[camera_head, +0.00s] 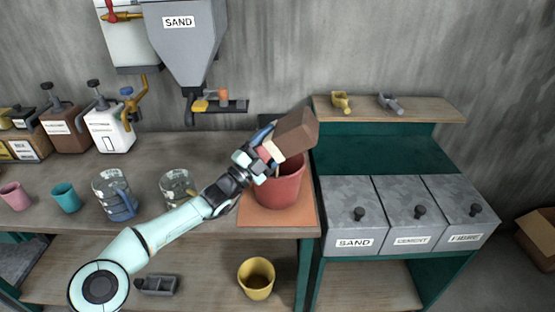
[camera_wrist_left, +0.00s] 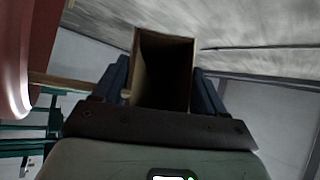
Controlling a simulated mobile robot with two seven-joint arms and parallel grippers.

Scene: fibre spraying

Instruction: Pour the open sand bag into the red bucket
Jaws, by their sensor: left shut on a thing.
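The brown open bag (camera_head: 297,132) is in my left gripper (camera_head: 266,150), over the red bucket (camera_head: 281,190). The gripper is shut on it, and the bag looks tilted in the head view. In the left wrist view the bag (camera_wrist_left: 193,72) sits between the fingers (camera_wrist_left: 165,88) with its dark, open inside facing the camera. I cannot tell how much sand is inside, and no falling sand shows. The bucket stands upright on an orange mat (camera_head: 262,217), its rim partly hidden by the gripper and bag. It also shows at the left of the wrist view (camera_wrist_left: 25,50). My right gripper is not in view.
A grey SAND hopper (camera_head: 182,45) hangs on the wall. Glass jugs (camera_head: 176,186) and cups (camera_head: 66,197) stand left on the bench. Lidded bins (camera_head: 352,215) and a shelf with scoops (camera_head: 341,101) are at right. A yellow bucket (camera_head: 256,279) sits below.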

